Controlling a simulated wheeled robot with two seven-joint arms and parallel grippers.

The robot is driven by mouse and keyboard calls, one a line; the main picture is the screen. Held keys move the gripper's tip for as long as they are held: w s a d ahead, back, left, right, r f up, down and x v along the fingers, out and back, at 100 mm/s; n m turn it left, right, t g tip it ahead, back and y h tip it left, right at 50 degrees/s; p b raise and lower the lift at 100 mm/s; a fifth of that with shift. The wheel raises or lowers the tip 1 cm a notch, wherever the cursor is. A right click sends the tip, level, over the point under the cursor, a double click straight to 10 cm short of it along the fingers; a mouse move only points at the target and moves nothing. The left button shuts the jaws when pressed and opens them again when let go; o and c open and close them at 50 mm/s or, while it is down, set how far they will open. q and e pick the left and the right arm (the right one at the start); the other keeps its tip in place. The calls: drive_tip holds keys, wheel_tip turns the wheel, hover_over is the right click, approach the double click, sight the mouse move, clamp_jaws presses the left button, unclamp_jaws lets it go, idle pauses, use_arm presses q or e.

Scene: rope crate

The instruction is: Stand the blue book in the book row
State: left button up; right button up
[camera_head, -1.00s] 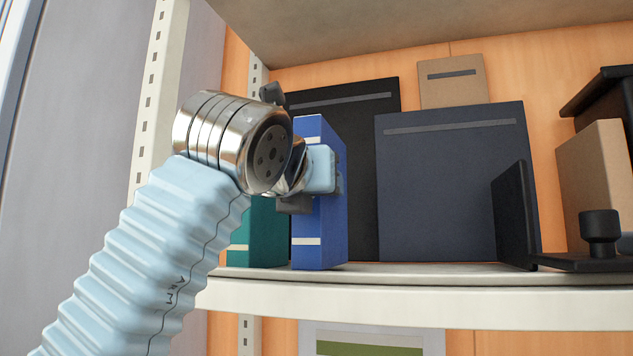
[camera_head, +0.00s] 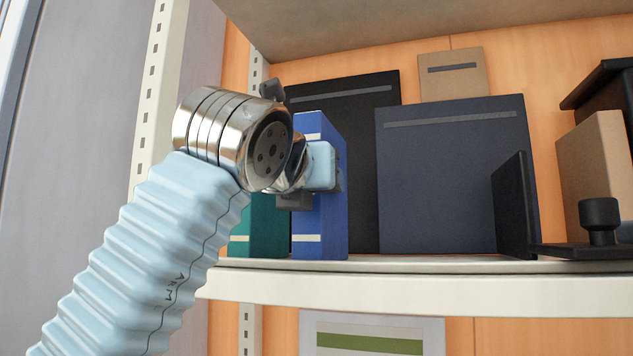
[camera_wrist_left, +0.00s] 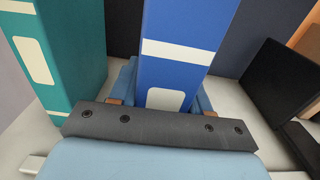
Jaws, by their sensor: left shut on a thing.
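The blue book (camera_head: 320,225) stands upright on the shelf, its spine with white bands facing out. My left gripper (camera_head: 318,178) is shut on it at about mid-height. In the left wrist view the blue book (camera_wrist_left: 182,50) sits between the fingers of the gripper (camera_wrist_left: 160,95). A teal book (camera_head: 262,228) stands upright just left of the blue book; in the left wrist view the teal book (camera_wrist_left: 62,55) shows a gap between them. Whether the blue book's base touches the shelf is hard to tell. My right gripper is not in view.
A black bookend (camera_head: 514,205) stands to the right, with open shelf between it and the blue book. Dark flat boxes (camera_head: 450,190) lean at the back. The shelf's front edge (camera_head: 420,292) is pale metal; an upright post (camera_head: 152,110) stands at left.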

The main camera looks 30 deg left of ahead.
use_arm(q)
drive_tip(key=o, duration=1.3)
drive_tip(key=shift+o, duration=0.2)
drive_tip(key=v, duration=1.3)
drive_tip(key=shift+s, duration=0.4)
drive_tip(key=shift+f, duration=0.1)
